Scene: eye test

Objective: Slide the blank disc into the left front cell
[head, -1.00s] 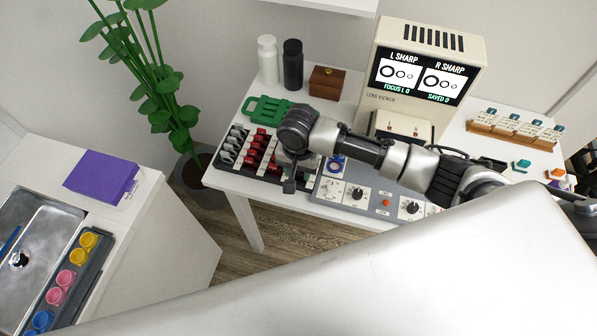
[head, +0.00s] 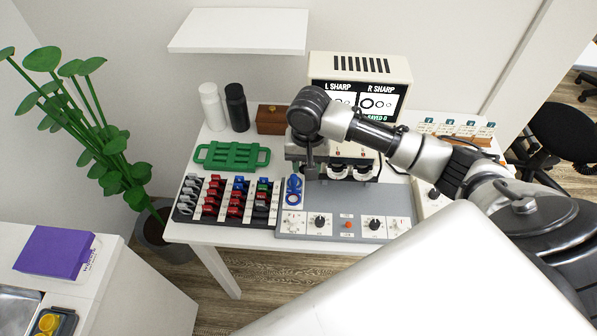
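My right arm comes in from the right over the table, and its dark gripper (head: 310,172) points down in front of the lens viewer (head: 400,68). I cannot tell whether its fingers are open or shut, or whether they hold anything. Small round holders (head: 362,171) show at the viewer's front, just right of the gripper; I cannot make out single cells. A dark rack (head: 183,212) holds rows of grey, red, blue and black handled lenses, left of the gripper. I cannot pick out the blank disc. My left gripper is not in view.
A grey control panel (head: 332,225) with knobs lies in front of the viewer. A blue ring piece (head: 294,187) stands at its upper left. A green tray (head: 232,156), white bottle (head: 211,106), black bottle (head: 237,107) and wooden box (head: 272,119) stand behind the rack.

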